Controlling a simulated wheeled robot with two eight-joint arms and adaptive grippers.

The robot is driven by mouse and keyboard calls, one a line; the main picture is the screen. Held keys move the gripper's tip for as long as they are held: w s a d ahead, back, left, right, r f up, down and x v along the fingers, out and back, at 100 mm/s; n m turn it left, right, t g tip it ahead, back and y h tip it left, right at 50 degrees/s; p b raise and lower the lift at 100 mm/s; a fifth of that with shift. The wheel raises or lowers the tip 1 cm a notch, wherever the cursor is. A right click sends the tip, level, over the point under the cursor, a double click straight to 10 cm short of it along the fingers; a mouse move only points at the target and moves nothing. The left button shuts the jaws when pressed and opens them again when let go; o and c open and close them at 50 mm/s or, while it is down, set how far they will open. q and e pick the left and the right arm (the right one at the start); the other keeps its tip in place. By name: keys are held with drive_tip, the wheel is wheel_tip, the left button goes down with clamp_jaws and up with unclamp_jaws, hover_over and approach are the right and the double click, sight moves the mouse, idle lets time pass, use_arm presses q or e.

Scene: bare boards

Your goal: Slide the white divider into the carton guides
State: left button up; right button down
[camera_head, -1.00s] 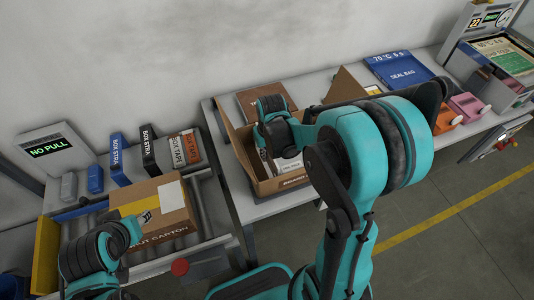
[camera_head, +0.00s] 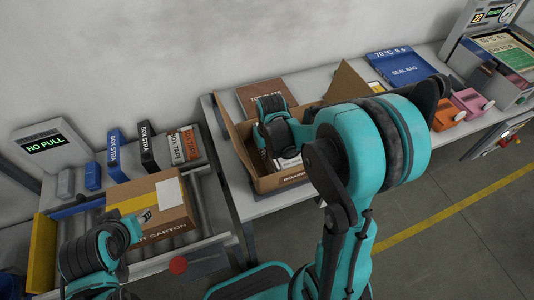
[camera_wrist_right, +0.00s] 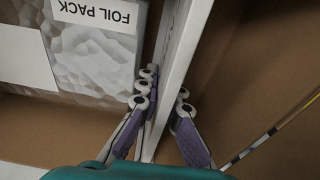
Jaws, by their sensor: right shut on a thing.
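The open brown carton (camera_head: 290,181) stands on the middle table, flaps up. My right arm reaches over it and its wrist is above or in the carton, hiding much of the inside. In the right wrist view my right gripper (camera_wrist_right: 163,115) is shut on the white divider (camera_wrist_right: 182,50), with one purple-padded finger on each side. The divider is seen edge-on, beside a grey foil pack (camera_wrist_right: 95,48) in the carton. The guides cannot be made out.
A closed carton (camera_head: 158,208) lies on the roller conveyor at left, close to my left arm. Behind it stand several upright boxes (camera_head: 154,147). A blue seal bag tray (camera_head: 399,66) and orange and pink items (camera_head: 447,117) are at the right.

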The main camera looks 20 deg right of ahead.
drive_tip(key=shift+f, duration=0.25)
drive_tip(key=c, duration=1.6)
unclamp_jaws()
drive_tip(key=r, duration=0.4)
drive_tip(key=s+r, duration=0.1)
drive_tip(key=r, duration=0.7)
drive_tip(key=shift+s, duration=0.25)
